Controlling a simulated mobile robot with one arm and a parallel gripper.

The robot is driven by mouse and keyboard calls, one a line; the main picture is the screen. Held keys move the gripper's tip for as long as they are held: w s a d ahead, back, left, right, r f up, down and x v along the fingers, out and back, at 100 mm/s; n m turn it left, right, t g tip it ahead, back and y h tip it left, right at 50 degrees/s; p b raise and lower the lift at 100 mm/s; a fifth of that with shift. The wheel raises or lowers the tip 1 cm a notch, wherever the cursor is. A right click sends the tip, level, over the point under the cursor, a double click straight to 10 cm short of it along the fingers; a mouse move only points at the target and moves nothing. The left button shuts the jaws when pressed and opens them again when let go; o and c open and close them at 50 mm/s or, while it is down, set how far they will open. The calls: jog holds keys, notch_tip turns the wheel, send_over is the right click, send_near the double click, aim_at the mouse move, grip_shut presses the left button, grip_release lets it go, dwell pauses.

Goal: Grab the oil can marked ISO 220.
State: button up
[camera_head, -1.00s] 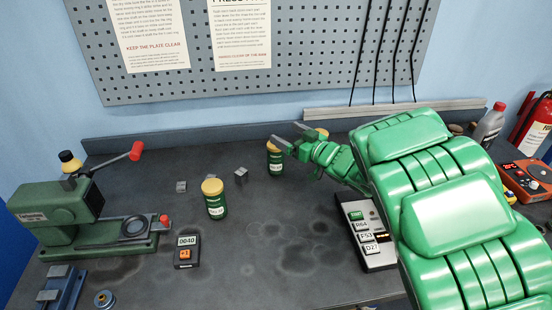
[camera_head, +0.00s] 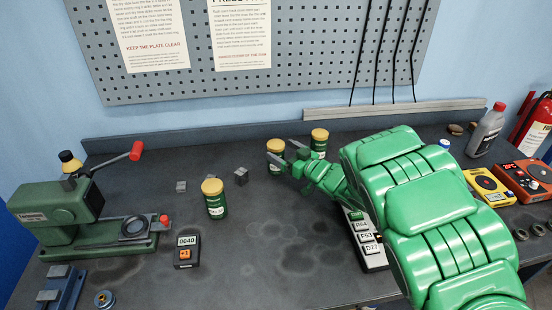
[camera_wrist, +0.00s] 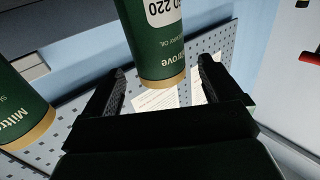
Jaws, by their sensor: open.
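In the wrist view a dark green can (camera_wrist: 158,45) with a gold cap and a white label ending in "220" shows upside down, in line with the gap between my fingers. My gripper (camera_wrist: 163,76) is open and empty; I cannot tell whether the fingertips reach around the can. A second green can (camera_wrist: 18,110) is at the left; its grade is out of frame. In the head view my gripper (camera_head: 284,151) is at the back of the bench, close to one green can (camera_head: 277,168), which its finger partly covers. Another can (camera_head: 319,151) stands just behind and right, and a third (camera_head: 215,205) nearer and left.
A small grey block (camera_head: 241,176) lies between the cans. A green press (camera_head: 65,215) stands at the left, with a counter (camera_head: 186,251) near it. The bench middle is clear.

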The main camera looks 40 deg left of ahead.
aim_at(272, 144)
jog(key=shift+w+a, duration=0.2)
jog(key=shift+a, duration=1.15)
jog(key=shift+w+a, duration=0.15)
jog(key=shift+a, duration=1.2)
jog(key=c, duration=1.3)
jog(key=shift+c, duration=0.4)
jog(key=shift+r, duration=0.15)
